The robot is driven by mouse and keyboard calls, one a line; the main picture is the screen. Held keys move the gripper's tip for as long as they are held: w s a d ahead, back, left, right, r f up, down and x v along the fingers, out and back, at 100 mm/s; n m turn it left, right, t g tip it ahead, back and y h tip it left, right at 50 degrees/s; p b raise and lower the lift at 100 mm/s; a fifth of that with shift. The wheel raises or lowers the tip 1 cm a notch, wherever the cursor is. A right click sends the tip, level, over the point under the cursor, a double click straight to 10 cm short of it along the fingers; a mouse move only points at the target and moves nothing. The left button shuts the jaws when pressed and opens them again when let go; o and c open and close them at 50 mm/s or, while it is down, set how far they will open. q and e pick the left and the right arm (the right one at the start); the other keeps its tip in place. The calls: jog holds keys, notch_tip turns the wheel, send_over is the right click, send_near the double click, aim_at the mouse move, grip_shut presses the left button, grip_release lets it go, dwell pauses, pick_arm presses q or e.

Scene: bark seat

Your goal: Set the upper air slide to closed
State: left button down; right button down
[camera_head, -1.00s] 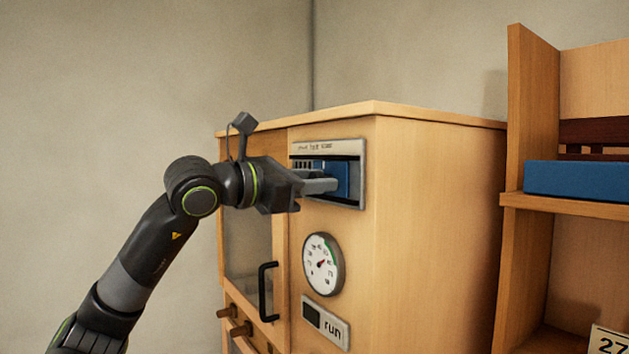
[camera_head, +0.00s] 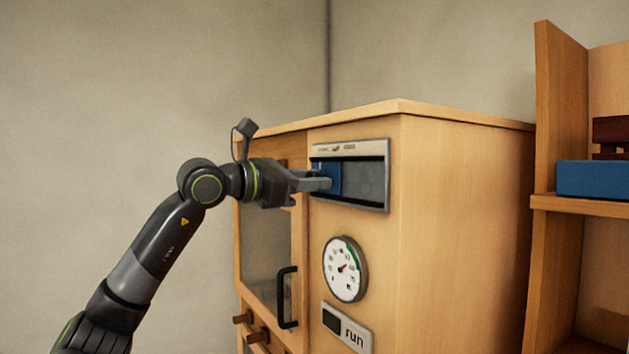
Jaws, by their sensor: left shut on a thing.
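The upper air slide is a blue block (camera_head: 335,178) in a grey framed slot (camera_head: 388,176) high on the wooden cabinet's front. The blue block sits at the left end of the slot, and the grey grille to its right is uncovered. Small lettering on the strip above the slot is too blurred to read. My left gripper (camera_head: 322,183) is shut on the blue block, its fingers reaching in from the left and hiding part of it. My right gripper is not in view.
The wooden cabinet (camera_head: 455,230) has a dial gauge (camera_head: 345,269) and a "run" plate (camera_head: 347,327) below the slot. A glass door with a black handle (camera_head: 287,297) and wooden knobs is at left. A shelf (camera_head: 590,203) holding a blue box (camera_head: 596,180) stands at right.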

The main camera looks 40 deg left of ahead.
pick_arm(q)
jog(key=c, duration=1.5)
grip_release()
jog(key=shift+a+r, duration=0.15)
jog(key=shift+r, duration=0.05)
jog(key=o, duration=0.4)
jog(key=shift+w+a+f, duration=0.1)
jog(key=shift+a+f, duration=0.1)
jog(key=shift+a, duration=0.05)
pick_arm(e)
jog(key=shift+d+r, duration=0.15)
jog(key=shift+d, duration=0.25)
pick_arm(q)
jog(key=shift+d, duration=0.1)
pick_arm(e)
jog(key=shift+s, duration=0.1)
pick_arm(q)
jog(key=b+v, duration=1.2)
jog(key=v, duration=0.5)
jog(key=shift+s, duration=0.25)
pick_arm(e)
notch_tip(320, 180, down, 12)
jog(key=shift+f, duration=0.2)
pick_arm(q)
jog(key=shift+f, duration=0.1)
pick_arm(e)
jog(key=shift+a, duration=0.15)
